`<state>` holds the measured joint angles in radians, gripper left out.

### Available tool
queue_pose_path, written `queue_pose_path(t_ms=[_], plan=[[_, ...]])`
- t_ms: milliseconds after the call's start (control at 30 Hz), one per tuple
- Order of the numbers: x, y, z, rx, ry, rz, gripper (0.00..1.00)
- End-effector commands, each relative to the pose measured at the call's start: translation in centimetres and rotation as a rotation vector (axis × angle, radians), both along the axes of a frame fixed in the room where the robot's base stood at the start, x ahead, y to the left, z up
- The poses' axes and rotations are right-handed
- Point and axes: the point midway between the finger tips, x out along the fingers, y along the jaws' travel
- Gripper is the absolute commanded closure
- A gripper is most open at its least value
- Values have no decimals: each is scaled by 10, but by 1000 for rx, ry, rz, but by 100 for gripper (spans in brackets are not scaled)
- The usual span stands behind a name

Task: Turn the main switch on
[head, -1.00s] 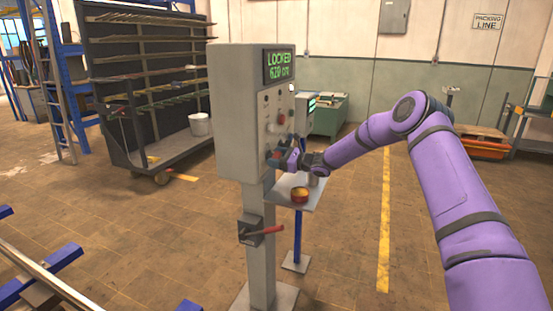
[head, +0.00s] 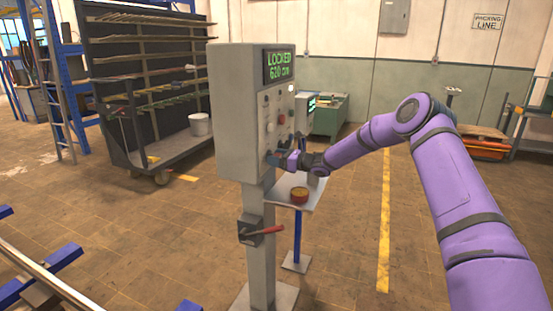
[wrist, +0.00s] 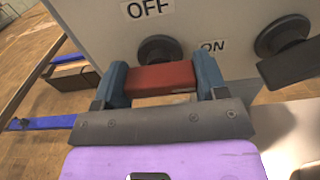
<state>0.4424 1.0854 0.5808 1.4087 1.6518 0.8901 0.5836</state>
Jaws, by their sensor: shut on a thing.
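The grey control cabinet (head: 238,115) stands on a post at the centre of the head view, with a green display (head: 279,66) reading LOCKED and a line with 620. In the wrist view, the main switch is a black round hub (wrist: 160,49) with a red handle (wrist: 160,77). An OFF label (wrist: 148,8) is above the hub and an ON label (wrist: 212,46) is to its right. My gripper (wrist: 161,84) has its two blue fingers on either end of the red handle, shut on it. In the head view my gripper (head: 275,159) is at the panel's lower part, mostly hiding the switch.
Another dark knob (wrist: 282,35) is right of the switch, close to my right finger. A red-handled lever (head: 265,230) sticks out of the post.

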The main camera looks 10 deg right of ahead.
Motion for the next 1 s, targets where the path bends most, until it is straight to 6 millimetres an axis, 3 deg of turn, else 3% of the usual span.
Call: queue_pose_path(t_ms=[33,67,133,167,567,1000], plan=[[0,-1,-2,0,4,-1,58],[0,-1,-2,0,4,-1,27],[0,-1,-2,0,3,-1,11],[0,-1,-1,0,3,-1,8],[-5,-9,0,0,1,-2,8],[-50,-71,-1,0,3,-3,8]])
